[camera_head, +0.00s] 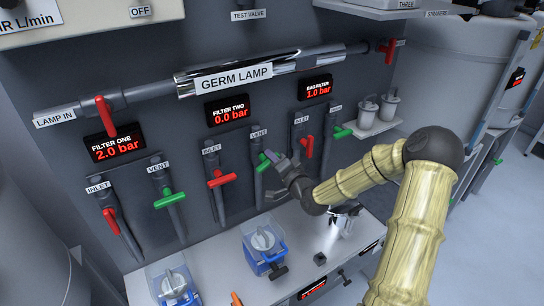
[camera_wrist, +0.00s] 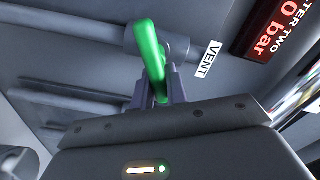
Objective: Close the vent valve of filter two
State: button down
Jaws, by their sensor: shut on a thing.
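The green handle of filter two's vent valve (camera_head: 263,163) shows in the head view under a VENT label (camera_head: 259,132), right of filter two's red inlet handle (camera_head: 222,180). My gripper (camera_head: 274,160) reaches it from the right and hides part of it. In the wrist view the green handle (camera_wrist: 149,45) stands up between the fingers of my gripper (camera_wrist: 158,90), which are shut on its near end. I cannot tell surely how the handle lies against its pipe. The filter two display (camera_head: 228,111) reads 0.0 bar.
Filter one's red inlet handle (camera_head: 111,221) and green vent handle (camera_head: 169,200) are to the left. The bag filter's red inlet handle (camera_head: 308,147) and green vent handle (camera_head: 342,132) are close on the right. Blue-framed devices (camera_head: 264,249) stand on the bench below.

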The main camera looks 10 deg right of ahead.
jog(key=m, duration=0.2)
jog(key=f+m, duration=0.1)
jog(key=m, duration=0.1)
jog(key=shift+d+m+p, duration=0.15)
jog(key=shift+m+p, duration=0.25)
jog(key=c, duration=1.4)
grip_release()
jog(key=shift+s, duration=0.1)
jog(key=v, duration=1.4)
jog(key=shift+s+d+r+p, duration=0.2)
jog(key=shift+d+r+p, duration=0.2)
jog(key=shift+d+r, duration=0.05)
jog(key=shift+d+p, duration=0.1)
jog(key=shift+p, duration=0.4)
